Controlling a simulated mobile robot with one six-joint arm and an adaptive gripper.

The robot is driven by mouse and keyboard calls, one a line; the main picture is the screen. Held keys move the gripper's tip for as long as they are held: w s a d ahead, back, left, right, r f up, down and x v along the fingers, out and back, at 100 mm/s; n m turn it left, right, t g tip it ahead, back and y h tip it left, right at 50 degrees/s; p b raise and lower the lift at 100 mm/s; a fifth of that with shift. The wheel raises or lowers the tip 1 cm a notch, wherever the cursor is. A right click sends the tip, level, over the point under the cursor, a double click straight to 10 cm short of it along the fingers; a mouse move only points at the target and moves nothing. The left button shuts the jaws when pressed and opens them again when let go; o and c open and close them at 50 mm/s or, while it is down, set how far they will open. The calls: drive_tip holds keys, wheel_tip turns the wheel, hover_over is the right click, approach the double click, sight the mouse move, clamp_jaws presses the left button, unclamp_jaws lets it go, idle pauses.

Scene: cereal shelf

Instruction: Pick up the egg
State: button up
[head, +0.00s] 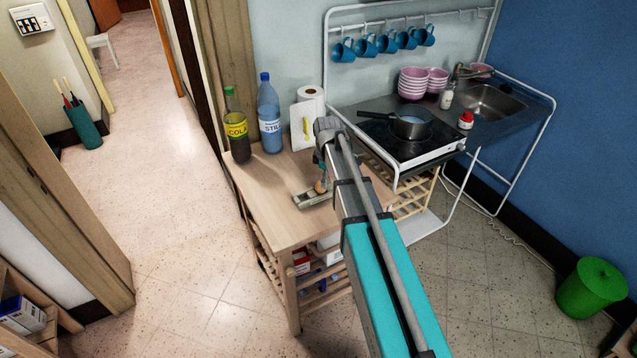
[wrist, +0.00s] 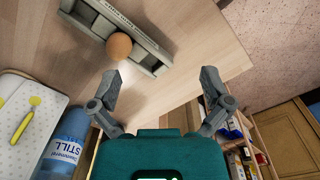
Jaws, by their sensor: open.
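The egg (wrist: 119,46) is brown and rests at a grey slotted holder (wrist: 132,34) on the wooden table top. In the head view the egg (head: 319,187) shows small beside my arm, and the holder (head: 310,199) lies near the table's middle. My gripper (wrist: 160,77) is open and empty. In the wrist view its two fingers point towards the table, with the egg beyond the left fingertip and apart from it. In the head view my arm hides part of the gripper.
A cola bottle (head: 236,127), a water bottle (head: 269,115) and a paper towel roll (head: 310,99) stand at the table's back edge. A stove with a pan (head: 411,126) is to the right. The wooden table (head: 275,205) is clear at its front left.

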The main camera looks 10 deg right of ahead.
drive_tip(key=w+r+n+p, duration=0.1)
drive_tip(key=w+r+n, duration=0.1)
drive_tip(key=w+n, duration=0.2)
drive_tip(key=w, duration=0.2)
drive_tip(key=shift+w+r+p, duration=0.2)
drive_tip(key=shift+w+p, duration=0.1)
drive_tip(key=shift+p, duration=0.05)
drive_tip(key=shift+f, duration=0.2)
wheel_tip(320, 180, down, 8)
drive_tip(key=b, duration=0.8)
drive_tip(key=shift+w+f+b, duration=0.15)
drive_tip(key=shift+b, duration=0.2)
drive_tip(key=f+b, duration=0.1)
drive_tip(key=w+f+b, duration=0.1)
drive_tip(key=f+b, duration=0.1)
drive_tip(key=shift+a+f, duration=0.1)
drive_tip(key=shift+f, duration=0.15)
drive_tip(key=shift+f+b, duration=0.85)
drive_tip(key=shift+b, duration=0.2)
